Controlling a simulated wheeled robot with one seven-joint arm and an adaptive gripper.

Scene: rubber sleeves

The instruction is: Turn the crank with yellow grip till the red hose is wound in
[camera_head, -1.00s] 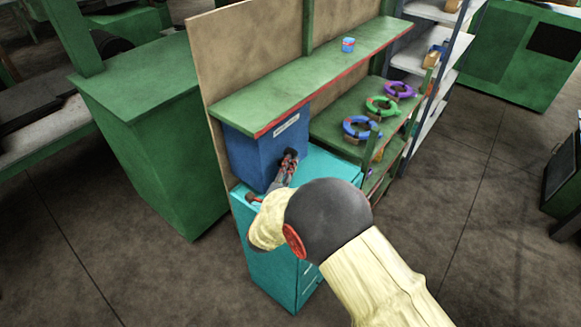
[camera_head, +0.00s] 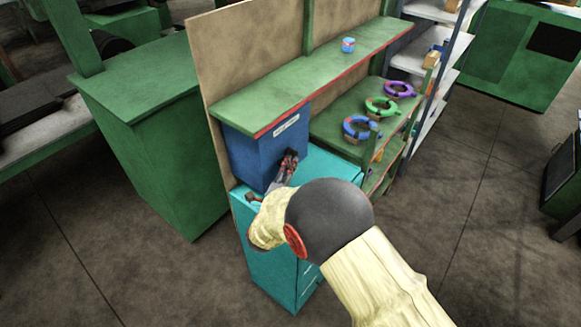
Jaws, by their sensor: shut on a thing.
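My gripper (camera_head: 287,167) is at the front of a blue box (camera_head: 250,155) that stands on a teal cabinet. Its fingers are small and dark in this view and look closed at the box's front face. The crank and its yellow grip cannot be made out; the gripper and my arm cover that spot. A small reddish-brown piece (camera_head: 254,197) lies on the cabinet top left of my wrist; I cannot tell if it is the red hose's end.
The teal cabinet (camera_head: 275,270) stands below the box. A green shelf (camera_head: 310,75) with a red edge hangs just above the box and carries a small blue-red can (camera_head: 348,45). Blue (camera_head: 361,129), green (camera_head: 381,106) and purple (camera_head: 400,89) rings lie on the right shelf.

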